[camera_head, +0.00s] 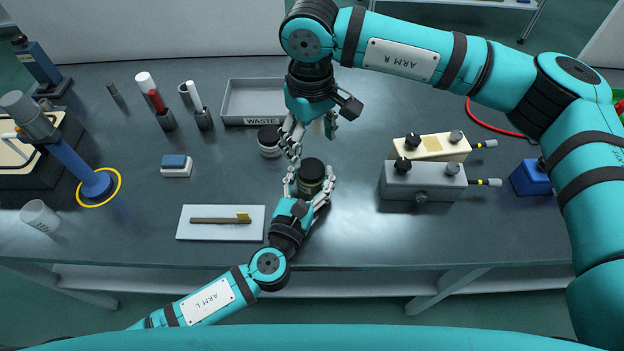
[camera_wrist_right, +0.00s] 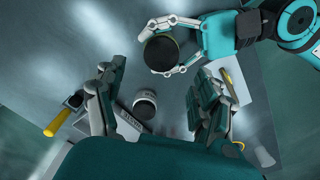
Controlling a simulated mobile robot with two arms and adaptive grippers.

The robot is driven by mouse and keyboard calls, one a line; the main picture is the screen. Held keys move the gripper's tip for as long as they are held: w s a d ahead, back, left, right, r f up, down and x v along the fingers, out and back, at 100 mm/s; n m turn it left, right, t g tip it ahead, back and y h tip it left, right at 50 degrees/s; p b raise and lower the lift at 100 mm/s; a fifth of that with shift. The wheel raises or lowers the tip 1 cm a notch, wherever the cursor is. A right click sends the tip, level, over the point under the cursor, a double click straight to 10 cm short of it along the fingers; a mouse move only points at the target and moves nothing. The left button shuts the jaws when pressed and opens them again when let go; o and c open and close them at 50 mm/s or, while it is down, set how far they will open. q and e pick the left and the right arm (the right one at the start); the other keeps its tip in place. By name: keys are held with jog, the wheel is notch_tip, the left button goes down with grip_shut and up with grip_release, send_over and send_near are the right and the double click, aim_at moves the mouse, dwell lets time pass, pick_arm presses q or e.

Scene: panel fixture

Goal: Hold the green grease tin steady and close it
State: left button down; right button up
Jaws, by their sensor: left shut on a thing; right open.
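A dark round tin (camera_head: 311,170) with a thin greenish edge stands on the bench in the head view. It also shows from above in the right wrist view (camera_wrist_right: 160,49), with a dark round top; I cannot tell whether a lid sits on it. My left gripper (camera_head: 311,186) is shut around the tin from the front. My right gripper (camera_head: 311,133) is open and empty, pointing down just behind the tin. Its spread fingers frame the right wrist view (camera_wrist_right: 156,78). A pale jar with a dark top (camera_head: 269,141) stands left of my right gripper.
A grey waste tray (camera_head: 250,119) lies behind the jar. A white board (camera_head: 195,231) with a brush (camera_head: 220,220) lies at front left. A grey valve box (camera_head: 424,184) and a cream one (camera_head: 437,148) stand at right. Bench between tin and boxes is clear.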

aim_at(311, 168)
jog(key=shift+s+r+n, duration=0.1)
jog(key=shift+r+n, duration=0.4)
jog(key=shift+n, duration=0.3)
jog(key=shift+f, duration=0.1)
jog(key=shift+f, duration=3.9)
jog(key=shift+c, duration=0.4)
jog(key=c, duration=1.1)
jog(key=o, duration=1.2)
jog(key=shift+o, duration=0.2)
jog(key=shift+r, duration=0.1)
